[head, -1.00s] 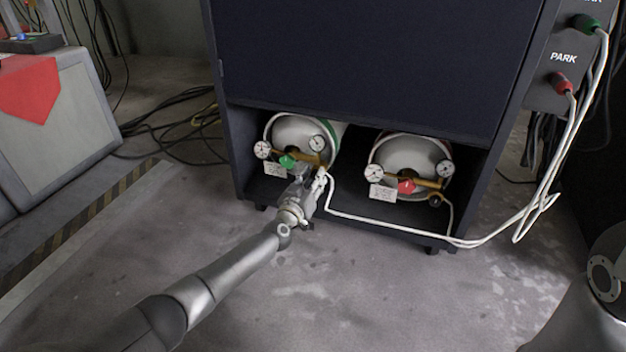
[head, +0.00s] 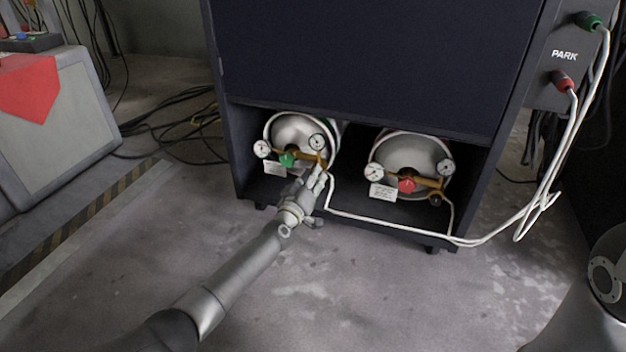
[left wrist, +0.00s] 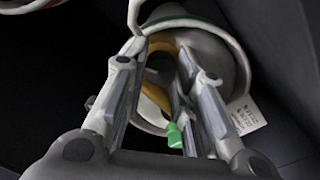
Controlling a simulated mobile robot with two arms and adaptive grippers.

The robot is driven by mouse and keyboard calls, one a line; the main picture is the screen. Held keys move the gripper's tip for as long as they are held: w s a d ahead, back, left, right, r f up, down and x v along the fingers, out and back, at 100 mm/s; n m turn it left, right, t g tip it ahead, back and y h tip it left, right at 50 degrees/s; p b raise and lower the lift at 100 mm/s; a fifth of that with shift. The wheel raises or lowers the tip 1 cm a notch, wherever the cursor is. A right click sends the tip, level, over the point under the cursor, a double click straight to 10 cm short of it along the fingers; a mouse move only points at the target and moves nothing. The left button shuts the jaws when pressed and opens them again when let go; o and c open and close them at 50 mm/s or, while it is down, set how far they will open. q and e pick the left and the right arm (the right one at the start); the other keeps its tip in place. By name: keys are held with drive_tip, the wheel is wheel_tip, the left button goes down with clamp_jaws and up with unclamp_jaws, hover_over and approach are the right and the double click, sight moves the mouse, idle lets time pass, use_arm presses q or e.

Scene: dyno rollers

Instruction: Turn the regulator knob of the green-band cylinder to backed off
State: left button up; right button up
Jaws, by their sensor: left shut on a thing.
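The green-band cylinder (head: 296,129) lies in the left bay of the dark cabinet, its rounded end facing out. It has a brass regulator (head: 308,161), two white gauges and a green valve knob (head: 287,160); the green knob also shows in the left wrist view (left wrist: 174,137). My left gripper (head: 322,172) is at the right end of the brass piece, below the right gauge. In the left wrist view its fingers (left wrist: 160,85) stand either side of the dark regulator knob (left wrist: 160,66), which they hold. The fingers mostly hide this knob in the head view. My right gripper is out of view.
A second cylinder (head: 410,160) with a red knob (head: 407,185) and a black knob (head: 435,200) lies in the right bay. A white hose (head: 380,228) runs past my left gripper along the cabinet's front. A white tag (head: 274,168) hangs near the green knob.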

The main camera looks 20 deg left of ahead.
use_arm(q)
drive_tip(key=n+b, duration=0.1)
drive_tip(key=n, duration=0.2)
drive_tip(key=shift+f+n, duration=0.1)
drive_tip(key=shift+n, duration=0.3)
drive_tip(key=n+b, duration=0.1)
drive_tip(key=n, duration=0.2)
drive_tip(key=shift+n, duration=0.4)
clamp_jaws()
drive_tip(key=n, duration=0.2)
drive_tip(key=shift+n+y, duration=0.3)
drive_tip(key=shift+a+n, duration=0.1)
drive_tip(key=shift+n, duration=1.5)
drive_tip(key=o, duration=1)
unclamp_jaws()
drive_tip(key=shift+o, duration=0.2)
